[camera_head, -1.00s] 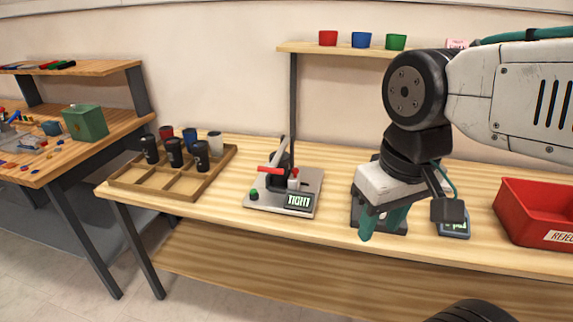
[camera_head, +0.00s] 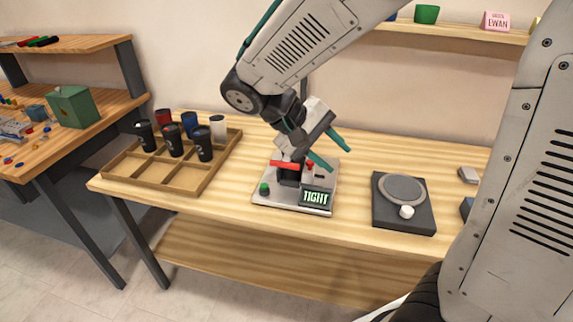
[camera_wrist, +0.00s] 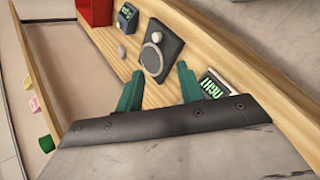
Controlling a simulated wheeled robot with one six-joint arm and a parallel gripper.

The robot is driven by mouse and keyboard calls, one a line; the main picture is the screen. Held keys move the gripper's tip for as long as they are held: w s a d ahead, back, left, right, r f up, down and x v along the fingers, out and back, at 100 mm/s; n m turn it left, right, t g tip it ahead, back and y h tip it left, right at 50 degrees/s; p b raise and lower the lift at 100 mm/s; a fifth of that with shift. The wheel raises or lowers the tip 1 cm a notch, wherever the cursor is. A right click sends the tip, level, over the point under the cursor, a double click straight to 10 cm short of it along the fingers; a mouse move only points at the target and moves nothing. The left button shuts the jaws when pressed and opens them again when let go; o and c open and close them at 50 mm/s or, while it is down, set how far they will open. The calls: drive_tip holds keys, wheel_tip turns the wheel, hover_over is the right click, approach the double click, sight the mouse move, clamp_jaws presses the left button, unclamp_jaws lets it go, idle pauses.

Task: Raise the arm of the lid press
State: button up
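The lid press (camera_head: 268,197) stands on the wooden table in the head view. It has a pale base plate, a green button and a display (camera_head: 316,197) reading "TIGHT". Its red handle bar (camera_head: 284,164) lies low and level over a dark part. My gripper (camera_head: 331,150) is just above and behind the press, tilted, with its two green fingers apart and nothing between them. My wrist hides the upper part of the press arm. In the wrist view my open gripper (camera_wrist: 158,89) shows both fingers, with the press display (camera_wrist: 216,87) beside the right one.
A wooden tray (camera_head: 185,186) with several cups stands left of the press. A dark scale (camera_head: 402,219) with a round plate is to its right. A shelf (camera_head: 450,32) with a green cup and pink card hangs behind. The table's front edge is clear.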

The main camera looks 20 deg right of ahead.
drive_tip(key=w+a+f+n+t+h, duration=0.1)
drive_tip(key=w+a+f+t+h, duration=0.1)
drive_tip(key=w+a+f+h, duration=0.5)
drive_tip(key=n+t, duration=0.2)
drive_tip(key=t, duration=0.1)
approach(282, 166)
drive_tip(key=x, duration=0.3)
drive_tip(key=shift+d+f+t+h, duration=0.3)
drive_tip(key=shift+d+f+h, duration=0.05)
drive_tip(key=shift+d+h, duration=0.1)
drive_tip(key=d, duration=0.4)
drive_tip(key=w+d+f, duration=0.1)
drive_tip(key=d, duration=0.2)
clamp_jaws()
